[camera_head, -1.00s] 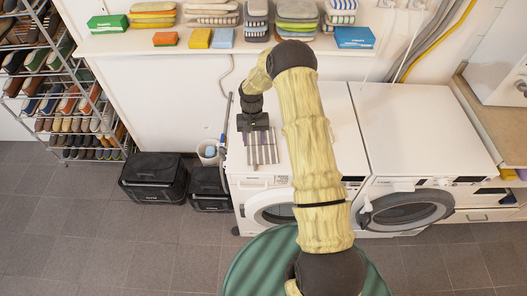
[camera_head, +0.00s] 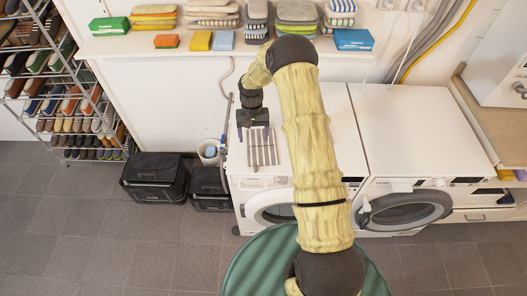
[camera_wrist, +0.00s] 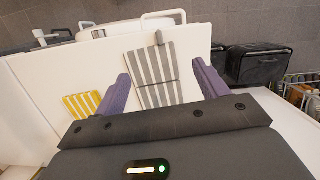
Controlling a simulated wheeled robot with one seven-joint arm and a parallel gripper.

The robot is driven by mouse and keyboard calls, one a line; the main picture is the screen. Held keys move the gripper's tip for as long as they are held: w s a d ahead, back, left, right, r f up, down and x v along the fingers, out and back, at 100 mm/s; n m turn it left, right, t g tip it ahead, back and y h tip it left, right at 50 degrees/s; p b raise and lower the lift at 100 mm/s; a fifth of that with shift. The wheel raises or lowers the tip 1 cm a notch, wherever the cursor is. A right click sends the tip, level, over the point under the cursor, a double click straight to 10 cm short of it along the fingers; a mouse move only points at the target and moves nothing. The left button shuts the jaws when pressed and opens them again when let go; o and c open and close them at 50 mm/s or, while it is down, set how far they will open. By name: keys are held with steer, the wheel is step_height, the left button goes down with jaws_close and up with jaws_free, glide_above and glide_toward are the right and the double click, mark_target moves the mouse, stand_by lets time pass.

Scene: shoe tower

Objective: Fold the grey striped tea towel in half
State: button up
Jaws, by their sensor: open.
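The grey striped tea towel (camera_head: 262,152) lies on the white top of the left washing machine. In the wrist view the towel (camera_wrist: 152,68) shows grey and white stripes, with a crosswise line and an offset between its far and near parts. I cannot tell whether it is one layer or two. My gripper (camera_head: 254,132) is at the towel's back end, pointing down. In the wrist view my gripper (camera_wrist: 161,82) has its purple fingers apart, one on each side of the towel, with nothing held between them. The body of the gripper hides what is nearest the wrist camera.
A yellow striped cloth (camera_wrist: 82,104) lies beside the towel. A small grey piece (camera_wrist: 158,37) is at the towel's far edge. Black boxes (camera_head: 154,178) stand on the floor to the left. A shelf (camera_head: 130,43) with folded cloths runs above. The right machine's top (camera_head: 415,125) is clear.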

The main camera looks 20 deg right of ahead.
step_height(320, 180, up, 4)
steer(key=shift+f+p, duration=0.2)
steer(key=shift+p, duration=0.65)
stand_by(0.9)
steer(key=s+r+n+t+b, duration=0.1)
steer(key=s+r+b, duration=0.3)
steer(key=s, duration=0.8)
steer(key=s+r+n+t+b, duration=0.1)
steer(key=s+r+t+b, duration=0.2)
steer(key=s, duration=0.9)
step_height(320, 180, up, 4)
steer(key=shift+s+a+f+n+t+b, duration=0.3)
steer(key=shift+a+b, duration=0.1)
steer(key=shift+b, duration=0.8)
steer(key=c, duration=0.8)
steer(key=shift+w, duration=0.15)
steer(key=shift+c, duration=0.2)
